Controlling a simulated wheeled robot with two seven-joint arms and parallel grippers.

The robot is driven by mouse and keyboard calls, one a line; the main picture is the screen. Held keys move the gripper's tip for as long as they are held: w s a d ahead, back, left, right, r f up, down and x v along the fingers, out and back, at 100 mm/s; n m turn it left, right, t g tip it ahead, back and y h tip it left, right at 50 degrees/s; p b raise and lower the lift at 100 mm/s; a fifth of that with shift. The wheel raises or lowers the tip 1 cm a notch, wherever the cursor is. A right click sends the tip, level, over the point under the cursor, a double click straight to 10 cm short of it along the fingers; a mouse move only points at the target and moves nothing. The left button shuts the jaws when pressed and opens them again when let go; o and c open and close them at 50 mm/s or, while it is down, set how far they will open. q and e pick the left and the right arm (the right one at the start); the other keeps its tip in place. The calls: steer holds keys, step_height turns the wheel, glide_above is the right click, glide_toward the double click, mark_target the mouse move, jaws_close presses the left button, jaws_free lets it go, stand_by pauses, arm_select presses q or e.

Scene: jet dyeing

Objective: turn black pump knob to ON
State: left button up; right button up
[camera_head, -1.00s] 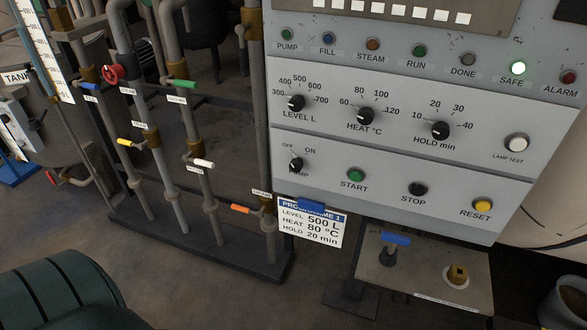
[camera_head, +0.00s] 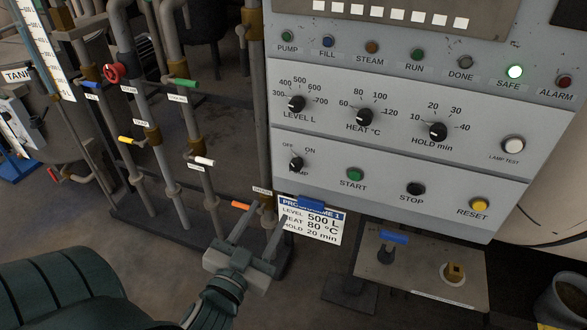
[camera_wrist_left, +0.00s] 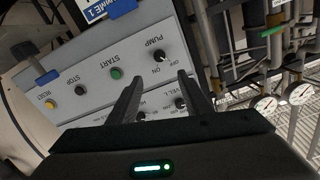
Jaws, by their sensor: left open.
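The black pump knob (camera_head: 296,164) is at the lower left of the grey control panel, with OFF at its upper left and ON at its upper right. It also shows in the left wrist view (camera_wrist_left: 163,57), upside down. Its exact pointer direction is too small to tell. My left gripper (camera_head: 265,221) is open and empty, below and to the left of the knob, apart from it. In the left wrist view, the fingertips (camera_wrist_left: 160,80) spread on either side just below the knob's picture. My right gripper is not in view.
The START button (camera_head: 355,174) is right of the knob, and the LEVEL knob (camera_head: 297,103) is above. A programme card (camera_head: 310,222) hangs at the panel's lower edge, close to my left fingers. Pipes with an orange-handled valve (camera_head: 241,206) stand to the left.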

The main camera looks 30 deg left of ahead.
arm_select(q)
steer(key=shift+w, duration=0.1)
steer(key=p, duration=0.2)
glide_toward(295, 167)
steer(key=w, duration=0.3)
steer(key=x, duration=0.2)
steer(key=p+x, duration=0.1)
steer(key=x, duration=0.2)
steer(key=shift+s+a, duration=0.1)
steer(key=shift+a, duration=0.25)
steer(key=shift+w+a+f, duration=0.1)
steer(key=shift+w+a, duration=0.05)
steer(key=shift+w, duration=0.4)
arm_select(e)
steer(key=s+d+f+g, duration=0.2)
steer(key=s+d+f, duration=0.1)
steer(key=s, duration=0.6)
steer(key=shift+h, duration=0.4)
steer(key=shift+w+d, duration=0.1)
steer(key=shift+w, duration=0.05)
arm_select(q)
steer(key=c, duration=1.1)
steer(key=shift+o, duration=0.2)
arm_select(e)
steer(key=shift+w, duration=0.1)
